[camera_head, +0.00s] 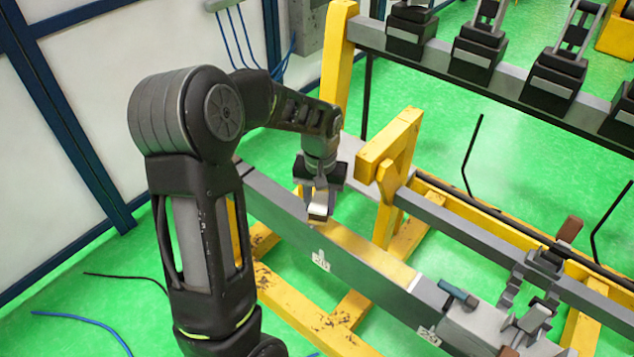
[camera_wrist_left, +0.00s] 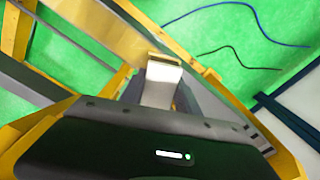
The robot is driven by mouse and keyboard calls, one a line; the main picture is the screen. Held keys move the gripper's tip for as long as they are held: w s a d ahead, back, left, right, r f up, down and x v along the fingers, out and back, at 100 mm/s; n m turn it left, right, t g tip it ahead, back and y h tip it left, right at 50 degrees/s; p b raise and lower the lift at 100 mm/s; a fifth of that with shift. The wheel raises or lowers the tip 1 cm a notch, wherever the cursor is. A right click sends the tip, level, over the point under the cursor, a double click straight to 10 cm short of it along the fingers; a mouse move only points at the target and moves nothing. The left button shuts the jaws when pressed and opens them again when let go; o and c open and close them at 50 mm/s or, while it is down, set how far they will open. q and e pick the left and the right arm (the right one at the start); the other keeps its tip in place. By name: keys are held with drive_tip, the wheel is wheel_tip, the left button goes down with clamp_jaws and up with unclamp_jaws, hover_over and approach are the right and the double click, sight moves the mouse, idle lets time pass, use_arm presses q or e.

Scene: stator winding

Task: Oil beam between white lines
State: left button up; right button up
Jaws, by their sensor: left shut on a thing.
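The grey beam (camera_head: 375,278) runs from the upper left to the lower right in the head view. Its top face has a yellowish, shiny stretch (camera_head: 365,253) between my left gripper and a white line (camera_head: 414,283). My left gripper (camera_head: 320,187) is over the beam, shut on a flat, pale brush-like tool (camera_head: 319,208). The tool's yellowish tip is at or just above the beam top; contact is unclear. The tool (camera_wrist_left: 162,85) also shows in the left wrist view, with the dark gripper body below it. A second white line is not clear. My right gripper is out of view.
A yellow upright bracket (camera_head: 392,150) stands close to the right of my left gripper. A teal-handled tool (camera_head: 458,294) lies farther along the beam, near metal clamps (camera_head: 535,318). A rail with several black units (camera_head: 478,48) is behind. Cables lie on the green floor.

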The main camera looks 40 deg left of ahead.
use_arm(q)
drive_tip(key=shift+d+r, duration=0.15)
drive_tip(key=shift+r, duration=0.55)
drive_tip(key=shift+r+p, duration=0.65)
drive_tip(key=shift+p, duration=0.15)
drive_tip(key=shift+r+p, duration=0.95)
drive_tip(key=shift+r, duration=0.45)
drive_tip(key=shift+s+f, duration=0.1)
